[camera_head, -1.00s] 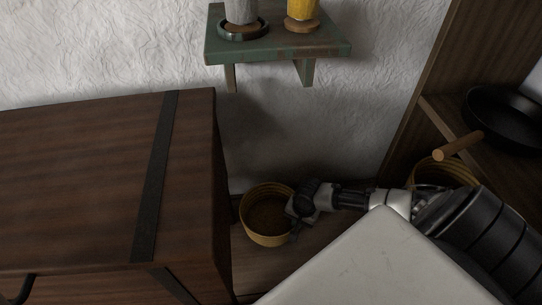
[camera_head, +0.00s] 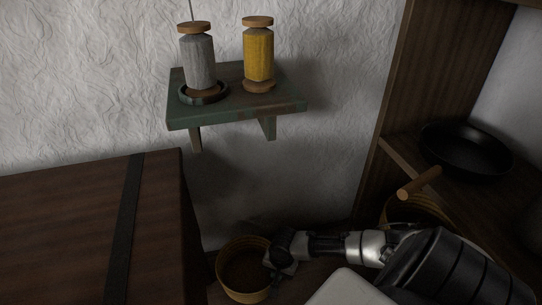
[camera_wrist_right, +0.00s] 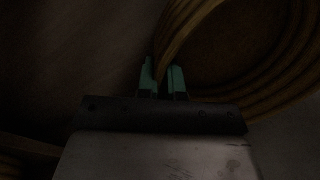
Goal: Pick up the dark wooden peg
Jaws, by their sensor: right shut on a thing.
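I cannot make out a dark wooden peg in either view. My right gripper (camera_head: 272,259) is low in the head view, at the right rim of a round woven basket (camera_head: 224,277). In the right wrist view, the green fingertips (camera_wrist_right: 162,80) are on either side of the coiled basket wall (camera_wrist_right: 172,45), shut on its rim. The basket's inside is dark, and I cannot tell what is in it. My left gripper is not in view.
A dark wooden chest (camera_head: 70,225) with a black strap stands at left. A green wall shelf (camera_head: 236,112) holds a grey spool (camera_head: 199,63) and a yellow spool (camera_head: 258,53). At right, a black pan (camera_head: 465,150) is on a wooden shelf, above another basket (camera_head: 395,212).

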